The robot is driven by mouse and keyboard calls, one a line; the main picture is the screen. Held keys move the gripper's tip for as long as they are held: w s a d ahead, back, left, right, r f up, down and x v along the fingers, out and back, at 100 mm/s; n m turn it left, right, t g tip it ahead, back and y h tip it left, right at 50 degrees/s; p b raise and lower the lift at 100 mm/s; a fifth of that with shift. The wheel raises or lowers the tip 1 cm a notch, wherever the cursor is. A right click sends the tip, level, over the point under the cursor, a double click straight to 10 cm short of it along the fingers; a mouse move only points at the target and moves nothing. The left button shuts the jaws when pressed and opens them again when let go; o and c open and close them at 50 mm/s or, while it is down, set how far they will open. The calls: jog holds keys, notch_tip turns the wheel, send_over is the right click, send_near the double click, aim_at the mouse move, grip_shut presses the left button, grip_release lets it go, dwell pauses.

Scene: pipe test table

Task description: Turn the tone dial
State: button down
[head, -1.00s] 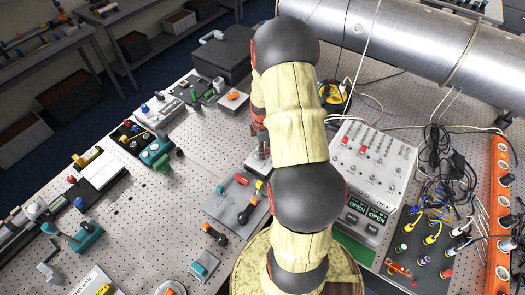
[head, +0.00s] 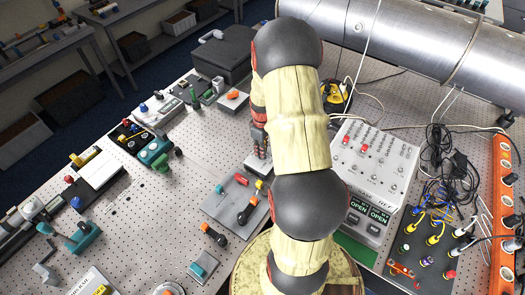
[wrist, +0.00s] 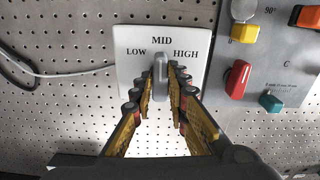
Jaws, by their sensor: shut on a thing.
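The tone dial is a grey upright handle (wrist: 160,75) on a white plate (wrist: 132,66) marked LOW, MID and HIGH in the wrist view. The handle stands below the word MID and is roughly in line with it. My gripper (wrist: 161,84) is shut on the handle, with one yellow-and-black finger on each side. In the head view, my gripper (head: 258,137) points down at the white plate (head: 257,165). My own arm and gripper hide most of the plate and the dial there.
A grey panel beside the plate carries a red handle (wrist: 237,78), a yellow knob (wrist: 244,33) and a teal knob (wrist: 270,102). A white mixer-like box (head: 372,160) stands right of my arm. A cable (wrist: 60,73) lies left of the plate.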

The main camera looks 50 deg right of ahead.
jog(key=shift+m, duration=0.5)
jog(key=c, duration=1.7)
grip_release()
jog(key=shift+r, duration=0.15)
notch_tip(320, 180, up, 12)
jog(key=shift+f, duration=0.15)
